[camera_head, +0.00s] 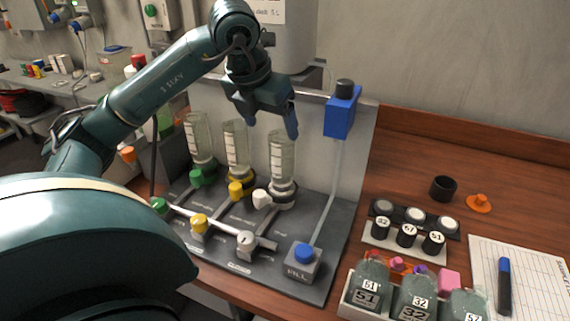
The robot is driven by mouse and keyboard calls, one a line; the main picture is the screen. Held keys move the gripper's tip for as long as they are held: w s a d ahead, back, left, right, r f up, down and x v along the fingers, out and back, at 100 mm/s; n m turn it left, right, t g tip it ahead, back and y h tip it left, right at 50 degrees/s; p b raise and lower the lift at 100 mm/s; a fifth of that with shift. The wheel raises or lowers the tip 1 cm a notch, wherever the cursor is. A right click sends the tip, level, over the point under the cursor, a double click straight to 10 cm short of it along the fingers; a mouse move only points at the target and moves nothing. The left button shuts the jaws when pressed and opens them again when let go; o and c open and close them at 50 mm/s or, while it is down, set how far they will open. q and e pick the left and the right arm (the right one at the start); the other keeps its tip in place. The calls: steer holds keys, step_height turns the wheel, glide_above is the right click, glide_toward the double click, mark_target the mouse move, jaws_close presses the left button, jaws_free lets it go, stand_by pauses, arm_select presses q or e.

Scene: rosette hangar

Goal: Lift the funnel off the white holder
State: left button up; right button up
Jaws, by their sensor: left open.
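Three clear graduated funnels stand upright in a row on a dark grey base plate (219,253). The right-hand funnel (282,155) sits in the white holder (282,196), which has a white knob (262,199) on its left. The other funnels stand in the yellow holder (237,188) and the green holder (199,175). My left gripper (268,124) is open, fingers pointing down, around the height of the funnel rims. Its right fingertip appears just over the rim of the right-hand funnel; I cannot tell whether they touch. The right gripper is not in view.
A blue box (342,113) on a post and a blue button (304,253) stand right of the funnels. A rack of black-capped vials (407,235), labelled bottles (415,298), a black cup (443,188) and a marker (504,286) occupy the wooden table's right side.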

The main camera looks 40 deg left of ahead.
mark_target(281, 152)
arm_select(q)
steer(key=x, duration=0.9)
steer(key=shift+d+f, duration=0.25)
steer(key=c, duration=1.1)
